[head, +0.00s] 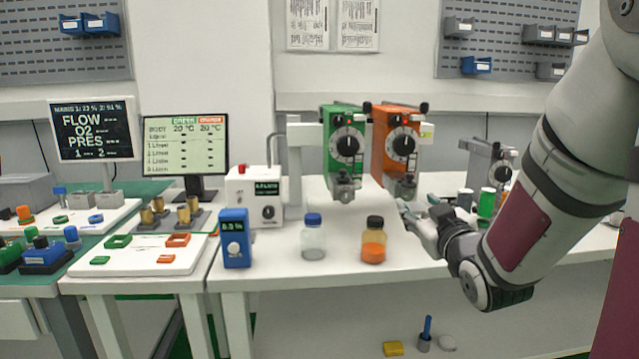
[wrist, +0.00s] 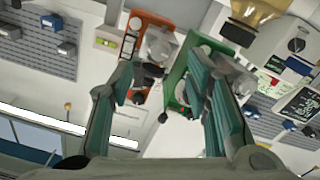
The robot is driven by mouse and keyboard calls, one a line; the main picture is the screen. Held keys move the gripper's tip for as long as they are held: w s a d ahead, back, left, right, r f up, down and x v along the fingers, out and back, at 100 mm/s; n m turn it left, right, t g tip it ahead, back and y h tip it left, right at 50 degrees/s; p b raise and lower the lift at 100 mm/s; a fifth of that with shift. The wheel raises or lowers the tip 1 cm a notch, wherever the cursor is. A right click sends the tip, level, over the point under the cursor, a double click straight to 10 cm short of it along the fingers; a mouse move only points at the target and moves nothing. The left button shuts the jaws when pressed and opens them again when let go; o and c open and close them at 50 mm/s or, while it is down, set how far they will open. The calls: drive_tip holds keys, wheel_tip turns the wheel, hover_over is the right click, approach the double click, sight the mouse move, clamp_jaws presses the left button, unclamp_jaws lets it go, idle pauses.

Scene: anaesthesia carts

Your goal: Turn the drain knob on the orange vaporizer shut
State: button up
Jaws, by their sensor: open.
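The orange vaporizer (head: 381,140) hangs on the rail at the back of the white bench, with a black-and-white dial on its front and a grey metal drain part (head: 404,186) low on it. My gripper (head: 408,212) is just below and in front of that part, apart from it as far as I can tell. In the wrist view my gripper (wrist: 167,85) is open and empty, its green-padded fingers spread. The orange vaporizer (wrist: 138,20) shows beyond the left finger, with dark knob parts beside it. I cannot tell how far the drain knob is turned.
A green vaporizer (head: 341,112) hangs just left of the orange one. A blue-capped bottle (head: 313,240) and a bottle of orange liquid (head: 374,246) stand at the bench front, left of my gripper. Green-and-white cylinders (head: 487,203) stand to the right, behind my arm.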

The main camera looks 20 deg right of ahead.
sight(408, 196)
drive_tip(key=shift+b+x, duration=0.45)
drive_tip(key=shift+x, duration=2.3)
clamp_jaws()
